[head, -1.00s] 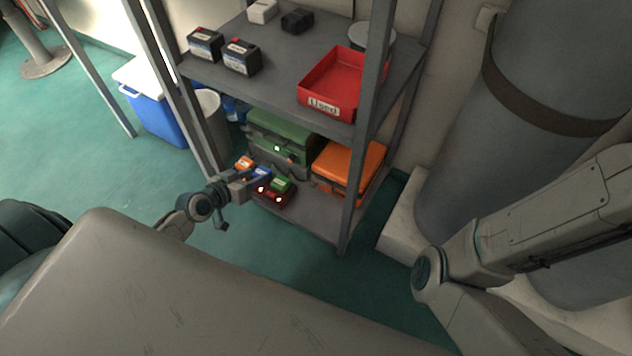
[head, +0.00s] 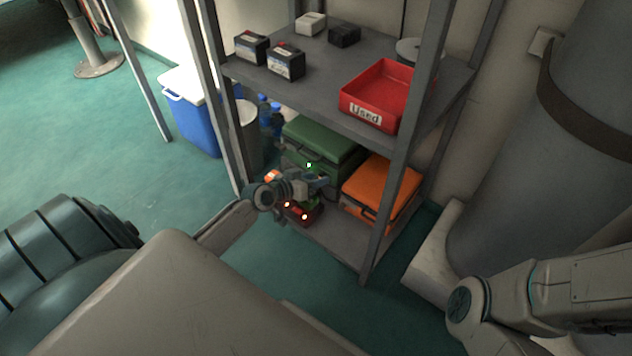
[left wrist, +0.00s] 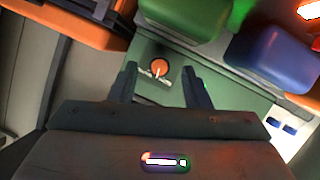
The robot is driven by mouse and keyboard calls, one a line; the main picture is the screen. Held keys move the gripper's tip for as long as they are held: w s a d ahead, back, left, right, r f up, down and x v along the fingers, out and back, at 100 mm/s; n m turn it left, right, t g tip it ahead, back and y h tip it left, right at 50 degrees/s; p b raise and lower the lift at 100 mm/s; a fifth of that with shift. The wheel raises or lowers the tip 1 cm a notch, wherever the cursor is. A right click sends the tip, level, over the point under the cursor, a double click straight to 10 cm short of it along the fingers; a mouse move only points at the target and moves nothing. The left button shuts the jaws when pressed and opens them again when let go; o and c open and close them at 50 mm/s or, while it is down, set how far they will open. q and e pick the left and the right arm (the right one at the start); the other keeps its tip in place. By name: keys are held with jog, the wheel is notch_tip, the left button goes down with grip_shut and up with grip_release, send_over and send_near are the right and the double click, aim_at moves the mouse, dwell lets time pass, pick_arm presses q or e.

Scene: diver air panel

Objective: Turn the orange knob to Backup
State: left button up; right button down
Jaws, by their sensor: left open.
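The orange knob (left wrist: 160,67) is round with a pale pointer mark and sits on the green case's panel (left wrist: 226,97) in the left wrist view. Small white lettering is beside it, too small to read. My left gripper (left wrist: 158,70) is open, one finger showing on each side of the knob. I cannot tell whether either finger touches it. In the head view my left gripper (head: 318,183) is in front of the green case (head: 322,140) on the lower shelf and hides the knob. My right gripper is out of view.
Green (left wrist: 187,14) and blue (left wrist: 272,55) blocks are close to my left fingers. A shelf post (head: 400,150) stands at right, and a red bin (head: 382,92) above.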

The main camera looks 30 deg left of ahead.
pick_arm(q)
jog(key=shift+w+d+f, duration=0.15)
jog(key=shift+w, duration=0.25)
jog(key=shift+c, duration=0.2)
grip_shut()
